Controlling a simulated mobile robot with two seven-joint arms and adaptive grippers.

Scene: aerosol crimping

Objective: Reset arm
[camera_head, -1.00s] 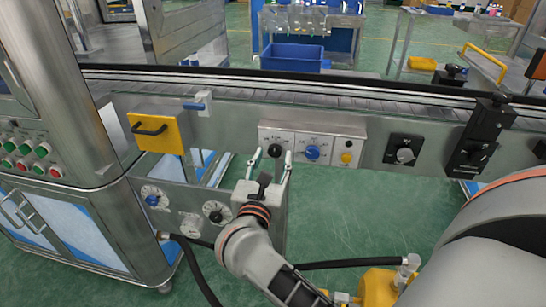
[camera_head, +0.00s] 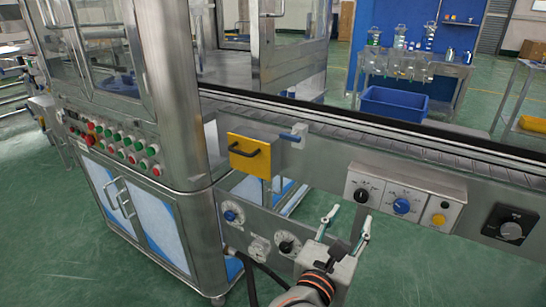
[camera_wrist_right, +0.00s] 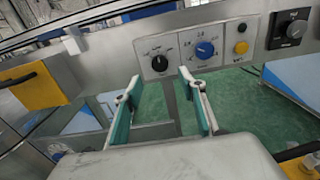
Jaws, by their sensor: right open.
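My right gripper (camera_head: 346,222) is open and empty, low in front of the machine's conveyor side. In the right wrist view its two green-lined fingers (camera_wrist_right: 160,98) stand apart with nothing between them. Just beyond the fingertips is the knob panel (camera_head: 404,198), with a black knob (camera_head: 362,195), a blue knob (camera_head: 401,206) and a yellow button (camera_head: 438,219). The panel also shows in the right wrist view (camera_wrist_right: 182,68). The fingers appear apart from the panel. My left gripper is in neither view.
A yellow plate with a black handle (camera_head: 249,155) is left of the knob panel. The steel cabinet (camera_head: 160,215) with red and green buttons stands at left. The conveyor (camera_head: 400,145) runs behind the panel. A blue bin (camera_head: 393,103) is farther back. Green floor lies open at lower right.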

